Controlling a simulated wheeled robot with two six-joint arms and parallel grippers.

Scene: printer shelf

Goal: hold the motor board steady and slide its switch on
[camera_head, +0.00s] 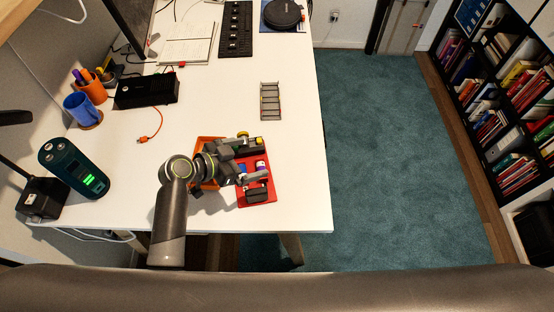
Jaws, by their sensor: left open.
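A red board (270,186) lies on the white table near its front right. I take it to be the motor board. Small blue, white and purple parts (261,165) and yellow parts (259,141) show on it or at its far edge. My left gripper (252,170) is over the board, with its jaws apart. It covers much of the board. I cannot tell whether a finger touches the board. The switch is hidden or too small to make out. My right gripper is not in view.
An orange tray (207,142) sits left of the board, partly behind my arm. A grey ladder-like rack (270,101) lies beyond it. A black box (147,90) with an orange cable, a blue mug (82,108) and a dark teal cylinder (73,167) stand on the left. The table's right edge is clear.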

